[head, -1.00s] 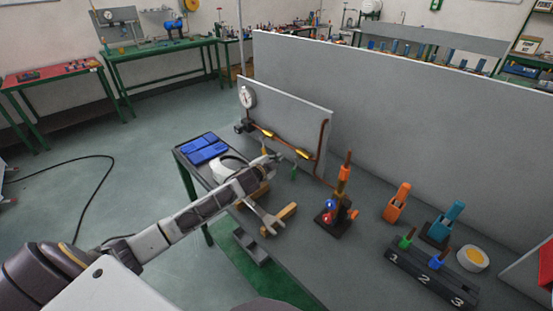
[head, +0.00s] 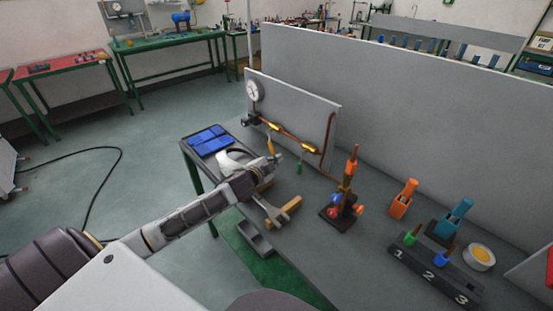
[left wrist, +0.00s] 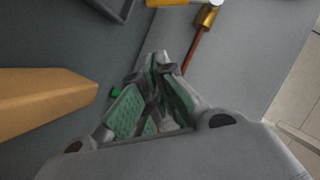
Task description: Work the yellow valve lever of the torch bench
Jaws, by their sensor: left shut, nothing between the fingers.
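The torch bench (head: 370,225) has an upright panel (head: 288,100) with a copper pipe, a gauge (head: 253,90) and brass-yellow fittings. A yellow lever (head: 270,146) hangs below the pipe near the left fitting (head: 274,126). My left gripper (head: 266,167) is in front of the panel, just below the lever, and looks apart from it. In the left wrist view its fingers (left wrist: 162,62) are closed together and empty. A brass fitting (left wrist: 207,17) and copper pipe show beyond the fingertips there. My right gripper is not in view.
A wooden-handled tool (head: 283,210) lies below my gripper. Blue items (head: 208,140) lie at the bench's left end. A torch stand (head: 343,205), an orange holder (head: 404,198), a teal holder (head: 454,217) and a numbered rack (head: 432,270) stand to the right.

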